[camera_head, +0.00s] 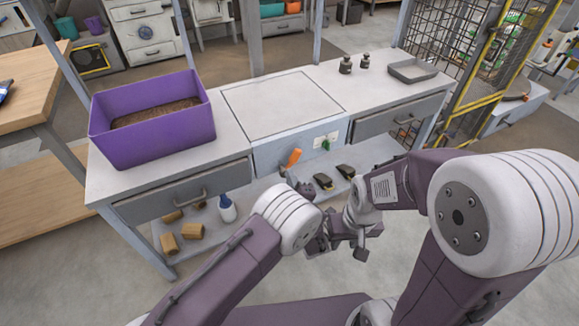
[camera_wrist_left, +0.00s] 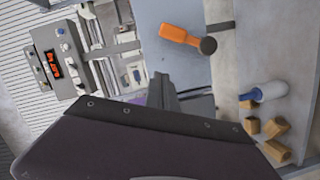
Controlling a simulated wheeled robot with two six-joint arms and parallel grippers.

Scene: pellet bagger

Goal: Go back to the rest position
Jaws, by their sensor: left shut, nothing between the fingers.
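My left gripper (camera_wrist_left: 161,92) is shut with nothing between its fingers, in the left wrist view. In the head view my left gripper (camera_head: 316,243) is low in front of the bench, small and partly hidden by its own arm. My right gripper (camera_head: 361,247) hangs just right of it, close to it. Its fingers are too small to tell open from shut. Both arms are folded in front of the bench (camera_head: 235,165), and neither gripper touches anything on its top.
A purple bin (camera_head: 150,148) of brown pellets stands at the bench's left. Two dark weights (camera_head: 346,65) and a grey tray (camera_head: 411,71) are at its right. An orange-handled tool (camera_head: 294,157), a blue-capped bottle (camera_head: 227,208) and tan blocks (camera_head: 166,243) are lower down. A yellow-framed cage (camera_head: 486,55) stands right.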

